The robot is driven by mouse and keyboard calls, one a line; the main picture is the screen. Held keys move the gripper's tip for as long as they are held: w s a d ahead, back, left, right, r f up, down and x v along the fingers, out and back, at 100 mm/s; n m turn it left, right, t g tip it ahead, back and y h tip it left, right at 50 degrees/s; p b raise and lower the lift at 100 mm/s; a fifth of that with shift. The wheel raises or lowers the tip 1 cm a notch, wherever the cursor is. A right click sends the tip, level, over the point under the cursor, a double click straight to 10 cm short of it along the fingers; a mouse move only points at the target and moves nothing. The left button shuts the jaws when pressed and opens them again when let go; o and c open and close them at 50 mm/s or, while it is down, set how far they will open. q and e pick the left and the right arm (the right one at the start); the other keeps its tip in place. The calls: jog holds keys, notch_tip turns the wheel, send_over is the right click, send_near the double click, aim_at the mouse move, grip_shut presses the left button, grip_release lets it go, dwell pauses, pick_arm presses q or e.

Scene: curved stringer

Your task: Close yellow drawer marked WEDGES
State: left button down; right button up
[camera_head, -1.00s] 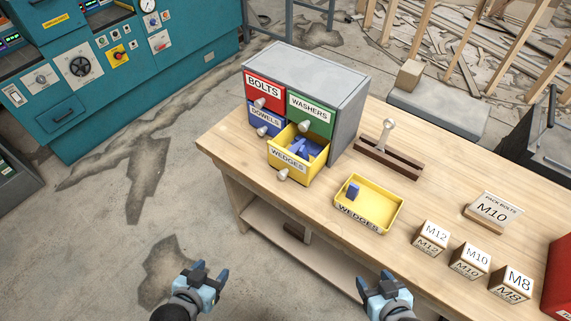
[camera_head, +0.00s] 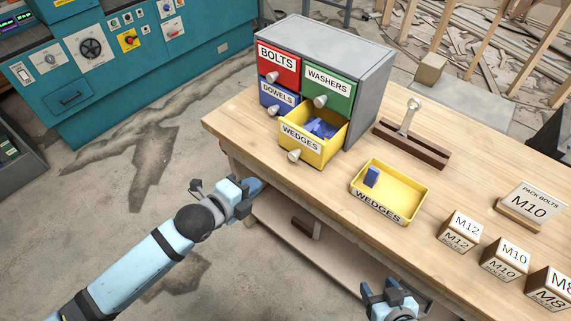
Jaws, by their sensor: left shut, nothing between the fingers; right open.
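The yellow WEDGES drawer (camera_head: 303,140) is pulled out from the lower right of the grey cabinet (camera_head: 340,50), and several blue wedges (camera_head: 321,128) lie inside it. Its pale knob (camera_head: 294,156) sticks out from the front, above the bench edge. My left gripper (camera_head: 248,189) is shut and empty, in front of the bench, below and left of the yellow drawer and apart from it. My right gripper (camera_head: 396,291) is open and empty at the bottom of the view, by the bench's front edge. Its lower part is cut off.
The red BOLTS (camera_head: 279,65), green WASHERS (camera_head: 328,93) and blue DOWELS drawers (camera_head: 279,98) look shut. A yellow WEDGES tray (camera_head: 402,191) with one blue wedge (camera_head: 371,177), a wooden stand (camera_head: 410,147) and labelled blocks (camera_head: 460,233) sit on the bench (camera_head: 330,190).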

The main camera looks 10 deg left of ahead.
aim_at(292, 158)
pick_arm(q)
jog(key=x, duration=0.8)
jog(key=r+x, duration=0.1)
jog(key=x, duration=0.3)
jog(key=shift+w+d, duration=0.2)
jog(key=shift+w, duration=0.05)
jog(key=shift+w+d, duration=0.1)
jog(key=shift+w, duration=0.05)
jog(key=w+d, duration=0.2)
jog(key=w, duration=0.1)
jog(key=w+d+b, duration=0.1)
jog(key=w, duration=0.1)
jog(key=w+d, duration=0.2)
jog(key=w, duration=0.1)
jog(key=shift+w+d, duration=0.3)
jog(key=shift+d, duration=0.05)
jog(key=shift+r, duration=0.15)
jog(key=shift+r, duration=0.1)
jog(key=shift+a, duration=0.1)
